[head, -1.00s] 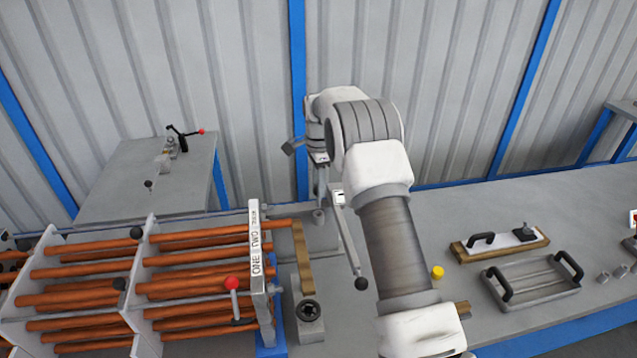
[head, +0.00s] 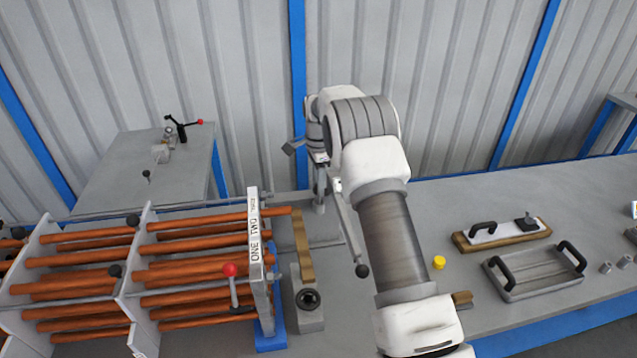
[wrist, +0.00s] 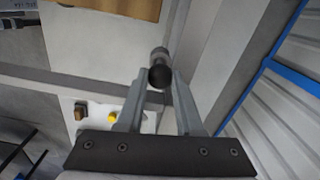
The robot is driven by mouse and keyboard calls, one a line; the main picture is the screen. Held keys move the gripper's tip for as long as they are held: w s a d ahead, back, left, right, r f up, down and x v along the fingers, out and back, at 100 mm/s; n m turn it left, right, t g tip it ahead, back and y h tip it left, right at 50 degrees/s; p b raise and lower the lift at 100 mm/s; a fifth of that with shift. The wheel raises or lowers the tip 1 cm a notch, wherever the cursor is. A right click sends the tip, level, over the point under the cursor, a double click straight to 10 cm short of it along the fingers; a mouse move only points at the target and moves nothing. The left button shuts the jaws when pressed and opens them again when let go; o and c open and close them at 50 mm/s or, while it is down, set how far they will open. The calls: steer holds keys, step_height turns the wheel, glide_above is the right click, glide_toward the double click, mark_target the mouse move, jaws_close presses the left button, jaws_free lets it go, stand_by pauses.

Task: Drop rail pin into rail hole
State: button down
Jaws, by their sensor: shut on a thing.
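My gripper (wrist: 160,82) is shut on a pin with a black ball end (wrist: 160,76), held between the two fingertips in the wrist view. A grey cylindrical part (wrist: 159,54) shows just beyond the ball. In the head view my gripper (head: 319,192) hangs low over the bench behind the rod rack's right end, partly screened by my arm. The pin's lower end and the rail hole cannot be made out. A grey strip, perhaps the rail (wrist: 95,82), crosses behind the fingers in the wrist view.
A rack of copper-coloured rods (head: 200,270) with a red-knobbed lever (head: 231,270) stands at left. A thin lever with a black ball (head: 361,270) hangs beside my arm. A yellow cap (head: 438,262) and a handled tray (head: 535,274) lie at right. The ribbed wall is behind.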

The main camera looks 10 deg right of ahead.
steer(key=shift+c, duration=2.4)
jaws_free()
step_height(320, 180, up, 17)
steer(key=shift+r, duration=0.2)
